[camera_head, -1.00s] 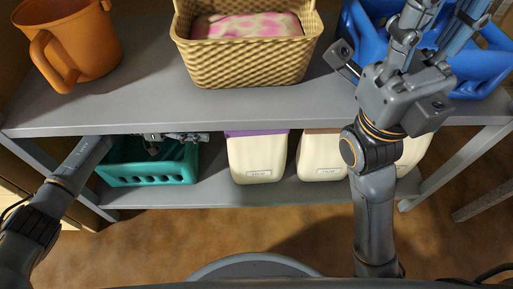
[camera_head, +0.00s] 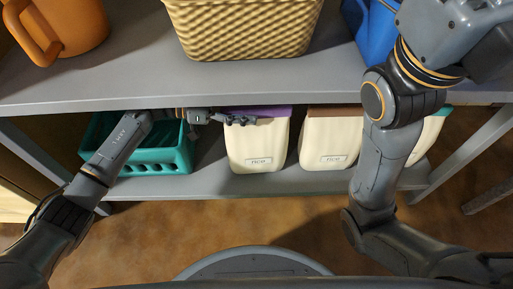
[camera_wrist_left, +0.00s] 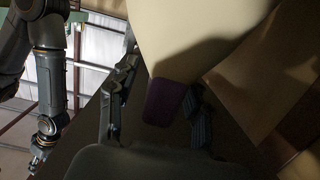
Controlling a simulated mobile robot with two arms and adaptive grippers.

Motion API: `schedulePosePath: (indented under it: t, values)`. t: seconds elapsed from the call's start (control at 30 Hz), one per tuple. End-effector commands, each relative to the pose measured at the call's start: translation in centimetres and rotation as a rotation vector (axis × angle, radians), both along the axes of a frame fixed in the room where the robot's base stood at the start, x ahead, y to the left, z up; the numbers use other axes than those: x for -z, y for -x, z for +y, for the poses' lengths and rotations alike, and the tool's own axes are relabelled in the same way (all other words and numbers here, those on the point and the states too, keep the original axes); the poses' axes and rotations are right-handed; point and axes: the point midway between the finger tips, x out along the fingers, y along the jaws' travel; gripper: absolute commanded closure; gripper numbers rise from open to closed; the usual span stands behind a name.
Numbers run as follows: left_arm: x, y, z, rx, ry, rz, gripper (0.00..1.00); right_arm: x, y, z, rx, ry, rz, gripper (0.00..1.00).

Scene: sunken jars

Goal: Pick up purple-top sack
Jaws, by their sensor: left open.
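The purple-top sack (camera_head: 258,146) is a cream, box-like pack with a purple top and a small front label. It stands upright on the lower shelf (camera_head: 222,184), under the upper board. My left gripper (camera_head: 238,120) reaches in from the left at its upper front edge. In the left wrist view my left gripper (camera_wrist_left: 163,100) is open, with a dark finger on each side of a purple piece (camera_wrist_left: 165,103) of the sack. The cream body fills the area above. Whether the fingers touch it I cannot tell. My right gripper is outside the head view.
A brown-top cream pack (camera_head: 328,142) stands to the right, with a green-top one (camera_head: 428,138) behind my right arm. A teal crate (camera_head: 150,167) is left, under my left arm. The upper board (camera_head: 200,88) hangs close above, carrying a woven basket (camera_head: 245,35) and an orange mug (camera_head: 75,25).

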Motion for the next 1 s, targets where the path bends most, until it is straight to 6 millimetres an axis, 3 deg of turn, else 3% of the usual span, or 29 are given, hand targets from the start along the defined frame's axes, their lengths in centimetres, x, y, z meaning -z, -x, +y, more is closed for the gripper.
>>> schedulePosePath:
  t: [0.1, 0.37, 0.43, 0.63, 1.0]
  values:
    - [0.35, 0.06, -1.04, 0.002, 0.001, -0.001, 0.5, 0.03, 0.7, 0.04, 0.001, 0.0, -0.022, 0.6]
    - [0.16, 0.05, -1.27, 0.001, -0.001, 0.0, 0.5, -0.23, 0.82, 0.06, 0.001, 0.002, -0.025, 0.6]
    - [0.16, 0.05, -1.26, 0.001, 0.0, 0.0, 0.58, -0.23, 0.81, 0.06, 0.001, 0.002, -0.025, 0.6]
    - [0.18, 0.06, -1.25, 0.001, 0.0, 0.0, 0.99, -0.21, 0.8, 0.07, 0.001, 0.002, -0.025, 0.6]
    - [-0.43, -0.03, -1.33, 0.002, 0.01, -0.006, 1.0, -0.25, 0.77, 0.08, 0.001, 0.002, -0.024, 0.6]
